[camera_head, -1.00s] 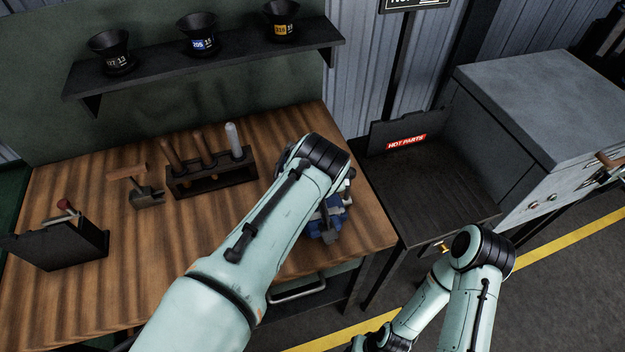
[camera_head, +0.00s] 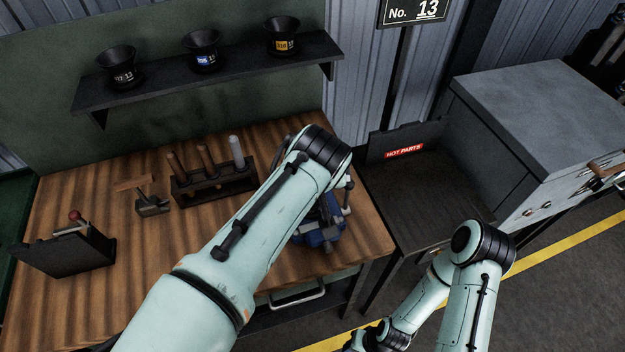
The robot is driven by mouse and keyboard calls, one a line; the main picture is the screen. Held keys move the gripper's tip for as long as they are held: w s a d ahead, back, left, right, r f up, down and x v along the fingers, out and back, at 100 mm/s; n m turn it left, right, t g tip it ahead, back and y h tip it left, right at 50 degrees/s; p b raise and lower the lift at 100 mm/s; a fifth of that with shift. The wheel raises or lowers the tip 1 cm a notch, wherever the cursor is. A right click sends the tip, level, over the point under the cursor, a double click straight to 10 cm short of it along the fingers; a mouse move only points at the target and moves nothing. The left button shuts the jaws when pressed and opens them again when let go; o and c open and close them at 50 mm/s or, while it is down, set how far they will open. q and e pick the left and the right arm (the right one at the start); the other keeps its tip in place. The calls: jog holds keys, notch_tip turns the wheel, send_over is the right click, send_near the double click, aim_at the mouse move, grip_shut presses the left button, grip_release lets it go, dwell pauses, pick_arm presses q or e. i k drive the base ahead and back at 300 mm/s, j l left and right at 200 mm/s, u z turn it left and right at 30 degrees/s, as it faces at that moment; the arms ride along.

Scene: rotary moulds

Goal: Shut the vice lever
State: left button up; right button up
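The blue vice (camera_head: 318,236) sits on the wooden workbench (camera_head: 95,300) near its right edge. My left arm reaches across the bench and covers much of the vice. A grey rod-like part (camera_head: 348,196) shows at the vice's right side; I cannot tell whether it is the lever. My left gripper is hidden behind my own arm, close to the vice. My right arm is at the lower right, off the bench, and its gripper is not visible.
A tool rack (camera_head: 215,184) and a hammer (camera_head: 150,203) stand on the bench left of the vice. A dark holder (camera_head: 65,256) is at the far left. A shelf (camera_head: 215,80) carries three black cups. A hot parts tray (camera_head: 425,200) adjoins the bench at right.

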aim_at(346, 210)
jog(key=k+l, duration=0.1)
jog(key=k, duration=0.9)
